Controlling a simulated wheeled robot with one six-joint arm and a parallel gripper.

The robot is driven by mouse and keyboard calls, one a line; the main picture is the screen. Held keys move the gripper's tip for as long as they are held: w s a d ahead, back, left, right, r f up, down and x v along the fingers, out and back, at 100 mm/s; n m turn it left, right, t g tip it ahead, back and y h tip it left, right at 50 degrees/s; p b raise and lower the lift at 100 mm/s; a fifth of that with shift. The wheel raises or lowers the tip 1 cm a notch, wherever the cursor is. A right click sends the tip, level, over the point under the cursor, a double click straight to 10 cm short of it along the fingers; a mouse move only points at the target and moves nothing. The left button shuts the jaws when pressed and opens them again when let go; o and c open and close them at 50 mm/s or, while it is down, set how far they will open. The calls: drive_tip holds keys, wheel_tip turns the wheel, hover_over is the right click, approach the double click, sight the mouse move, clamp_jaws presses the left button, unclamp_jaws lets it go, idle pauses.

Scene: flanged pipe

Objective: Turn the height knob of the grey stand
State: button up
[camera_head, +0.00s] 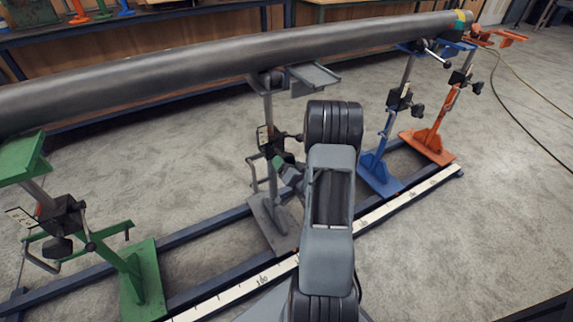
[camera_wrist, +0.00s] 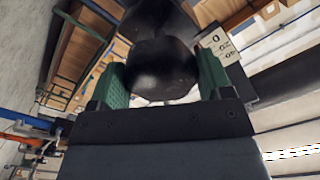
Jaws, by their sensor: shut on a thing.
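The grey stand (camera_head: 270,215) stands upright on the rail under the long pipe (camera_head: 190,62), left of my arm in the head view. My gripper (camera_head: 284,172) is at the stand's mid-height clamp block, partly hidden by my own arm. In the wrist view my gripper (camera_wrist: 161,82) has its two green pads on either side of a rounded black knob (camera_wrist: 160,62) and is shut on it. A white scale plate (camera_wrist: 218,45) shows beside the knob. The head view does not show the gripped knob clearly.
A green stand (camera_head: 145,280) is at the left. A blue stand (camera_head: 378,172) and an orange stand (camera_head: 430,143) are at the right. The rail with its white ruler (camera_head: 385,212) runs along the floor. Open floor (camera_head: 500,220) lies at the right. A cable (camera_head: 515,115) crosses it.

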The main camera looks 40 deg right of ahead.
drive_tip(key=shift+m, duration=0.6)
drive_tip(key=o, duration=0.9)
drive_tip(key=shift+s+a+p, duration=0.35)
drive_tip(key=shift+s+p, duration=0.5)
drive_tip(key=shift+s, duration=1.45)
drive_tip(key=shift+s+a+p, duration=0.3)
drive_tip(key=shift+s+p, duration=0.55)
drive_tip(key=shift+s, duration=1.4)
drive_tip(key=shift+s+a+p, duration=0.35)
drive_tip(key=shift+s+p, duration=0.5)
drive_tip(key=shift+s, duration=1.45)
